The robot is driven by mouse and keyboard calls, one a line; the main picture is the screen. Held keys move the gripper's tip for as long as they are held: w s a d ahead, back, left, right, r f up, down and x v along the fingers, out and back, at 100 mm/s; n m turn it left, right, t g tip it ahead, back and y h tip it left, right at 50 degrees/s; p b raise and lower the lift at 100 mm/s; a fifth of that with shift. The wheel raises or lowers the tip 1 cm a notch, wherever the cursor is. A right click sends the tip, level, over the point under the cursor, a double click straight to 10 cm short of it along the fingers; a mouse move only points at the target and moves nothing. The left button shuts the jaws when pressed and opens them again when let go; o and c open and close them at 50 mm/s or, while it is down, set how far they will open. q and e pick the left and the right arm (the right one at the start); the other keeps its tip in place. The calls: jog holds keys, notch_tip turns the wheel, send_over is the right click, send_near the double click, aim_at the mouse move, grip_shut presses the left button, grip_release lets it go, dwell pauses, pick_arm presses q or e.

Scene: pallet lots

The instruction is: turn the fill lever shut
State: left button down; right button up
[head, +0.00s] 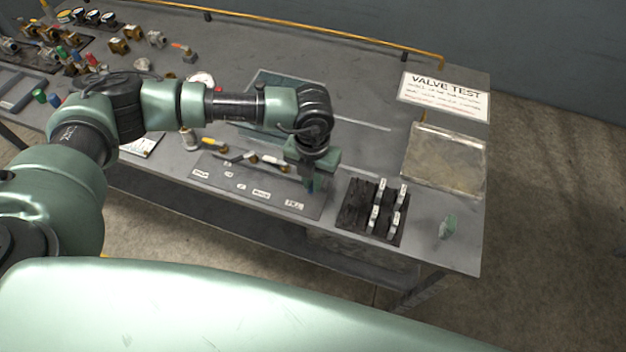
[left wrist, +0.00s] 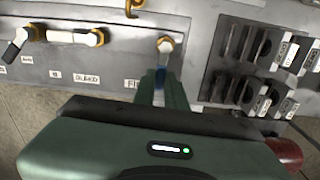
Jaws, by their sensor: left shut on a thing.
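The fill lever shows as a blue handle (left wrist: 160,76) in the left wrist view, below a brass-ringed valve fitting (left wrist: 166,46). My left gripper (left wrist: 165,88) is shut on this handle; the fingers hide much of it. A white label, partly hidden and starting with "FI" (left wrist: 131,84), lies left of the fingers. In the head view my left gripper (head: 312,180) points down at the right end of the valve panel (head: 225,184), near a white label (head: 294,204). How far the lever is turned is hard to tell. My right gripper is not in view.
A black rack (head: 354,207) with several white tags is close on the right. A metal tray (head: 445,160) and a "VALVE TEST" sign (head: 444,94) lie farther right.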

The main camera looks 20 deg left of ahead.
pick_arm(q)
jog(key=a+m+b, duration=0.1)
jog(key=m+b, duration=0.3)
jog(key=b, duration=0.1)
jog(key=w+a+m+b, duration=0.1)
jog(key=m+b, duration=0.3)
jog(key=b, duration=0.1)
jog(key=w+a+m+b, duration=0.1)
jog(key=m+b, duration=0.3)
jog(key=b, duration=0.2)
jog(key=shift+w+a+f, duration=0.2)
jog(key=shift+w, duration=0.05)
jog(key=shift+w+a+r+m+b, duration=0.1)
jog(key=shift+w+r+m+b, duration=0.1)
jog(key=shift+m+b, duration=0.45)
jog(key=shift+w+r+m+b, duration=0.1)
jog(key=shift+w+m+b, duration=0.05)
jog(key=shift+m+b, duration=0.45)
jog(key=c, duration=1.5)
grip_release()
jog(key=shift+o, duration=0.2)
notch_tip(320, 180, up, 8)
jog(key=shift+b, duration=0.3)
jog(key=shift+f, duration=0.1)
